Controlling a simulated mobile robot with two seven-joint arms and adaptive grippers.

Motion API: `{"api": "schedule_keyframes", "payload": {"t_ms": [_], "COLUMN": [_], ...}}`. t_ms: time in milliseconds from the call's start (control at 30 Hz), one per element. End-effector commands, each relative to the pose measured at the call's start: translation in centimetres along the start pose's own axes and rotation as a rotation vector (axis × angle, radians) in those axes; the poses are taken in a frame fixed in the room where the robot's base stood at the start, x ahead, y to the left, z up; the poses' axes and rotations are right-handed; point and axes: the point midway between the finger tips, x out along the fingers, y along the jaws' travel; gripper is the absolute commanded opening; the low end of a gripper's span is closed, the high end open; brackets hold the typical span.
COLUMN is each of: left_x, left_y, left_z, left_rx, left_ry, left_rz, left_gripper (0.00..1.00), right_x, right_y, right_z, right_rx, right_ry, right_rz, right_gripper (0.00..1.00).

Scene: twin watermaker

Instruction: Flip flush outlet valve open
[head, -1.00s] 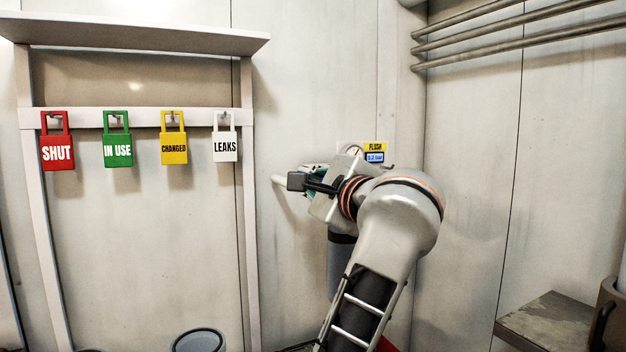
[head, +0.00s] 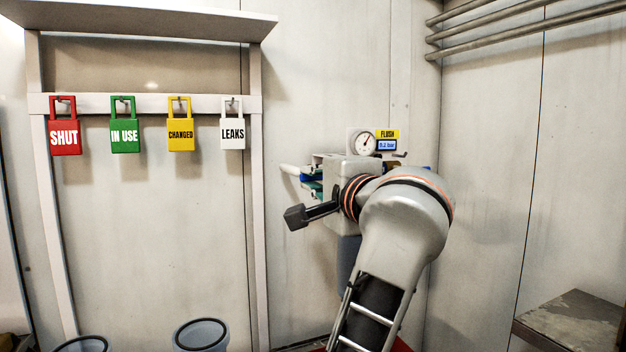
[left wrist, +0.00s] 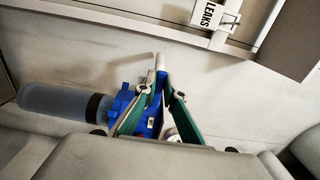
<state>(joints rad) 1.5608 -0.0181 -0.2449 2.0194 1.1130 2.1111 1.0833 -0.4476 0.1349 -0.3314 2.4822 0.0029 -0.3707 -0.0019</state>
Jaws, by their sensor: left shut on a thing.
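My left gripper (head: 306,182) reaches the wall fitting below the FLUSH label (head: 387,134). Its green fingers converge in the left wrist view (left wrist: 161,88), shut on a part of the flush outlet valve, seemingly its handle. That part is mostly hidden between the fingers, so its angle cannot be told. A pale pipe end (head: 289,169) sticks out left past the fingers; it also shows in the left wrist view (left wrist: 159,62). A blue filter head (left wrist: 143,112) with a grey-blue bowl (left wrist: 62,101) sits beside the fingers. My right gripper is not in view.
A round gauge (head: 364,143) and a small blue display (head: 387,145) are just above my gripper. A rack with coloured tags, including the white LEAKS tag (head: 232,126), stands left. A bucket (head: 200,335) is below. A bench (head: 575,322) is at lower right.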

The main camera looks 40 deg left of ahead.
Motion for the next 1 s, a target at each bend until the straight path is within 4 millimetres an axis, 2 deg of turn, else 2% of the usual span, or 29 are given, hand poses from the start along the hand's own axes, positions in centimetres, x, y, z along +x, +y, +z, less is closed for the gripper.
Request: {"api": "schedule_keyframes", "payload": {"t_ms": [333, 367, 400, 733, 867, 1000], "left_x": [0.0, 0.0, 0.0, -0.2, -1.3, -3.9], "left_y": [0.2, 0.2, 0.2, 0.1, 0.1, 0.1], "left_z": [-0.1, -0.1, -0.1, -0.1, -0.1, -0.2], "left_rx": [-0.005, -0.005, -0.005, -0.004, -0.005, -0.004], "left_ry": [0.003, 0.003, 0.003, 0.002, 0.005, 0.008], "left_rz": [0.004, 0.004, 0.004, 0.002, 0.003, 0.004], "left_gripper": [0.00, 0.14, 0.17, 0.17, 0.17, 0.17], "right_x": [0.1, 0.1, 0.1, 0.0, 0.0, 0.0], "right_y": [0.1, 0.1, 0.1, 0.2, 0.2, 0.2], "right_z": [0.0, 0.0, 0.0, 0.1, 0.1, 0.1], "right_rx": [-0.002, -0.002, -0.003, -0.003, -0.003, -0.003], "right_ry": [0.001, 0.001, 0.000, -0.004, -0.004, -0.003], "right_rz": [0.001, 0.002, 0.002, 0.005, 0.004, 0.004], "right_gripper": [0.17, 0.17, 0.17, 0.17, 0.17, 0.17]}}
